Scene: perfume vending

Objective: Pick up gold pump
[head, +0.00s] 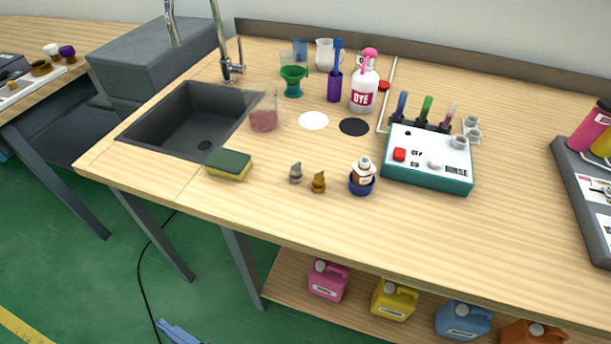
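The gold pump (318,183) is a small, brownish-gold piece standing upright on the wooden worktop near its front edge. A similar silver-grey pump (296,174) stands just to its left, a little apart. To its right, a small brown bottle with a white top (362,171) sits in a dark blue round holder (361,187). Nothing covers the gold pump. My gripper is not in view.
A green and yellow sponge (229,164) and a dark sink (187,118) lie left. A teal-and-white device (428,162) stands right, a white DYE bottle (363,92) behind. The worktop (270,212) in front of the pumps is bare.

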